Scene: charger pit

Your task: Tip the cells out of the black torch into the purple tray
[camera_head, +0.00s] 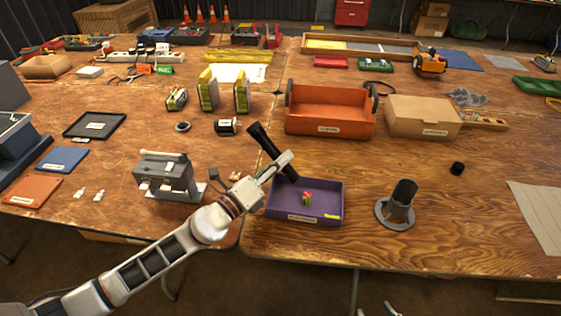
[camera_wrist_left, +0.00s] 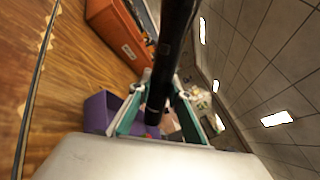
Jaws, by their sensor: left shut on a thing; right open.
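The black torch (camera_head: 266,143) is held tilted, its upper end to the left and its lower end over the purple tray (camera_head: 332,217). My left gripper (camera_head: 284,164) is shut around the torch; in the left wrist view the torch (camera_wrist_left: 174,45) runs between the fingers (camera_wrist_left: 158,118). Green and red cells (camera_head: 307,199) are in the tray; their exact number is unclear. Whether any cell is inside the torch is hidden. A small black cap (camera_head: 457,168) lies on the table at the right. My right gripper (camera_head: 382,310) barely shows at the bottom edge, open and away from the tray.
A grey round stand with a dark upright holder (camera_head: 399,203) is right of the tray. A grey device (camera_head: 166,177) stands left of it. An orange bin (camera_head: 330,118) and a cardboard box (camera_head: 420,118) stand behind. Clear wood lies between stand and cap.

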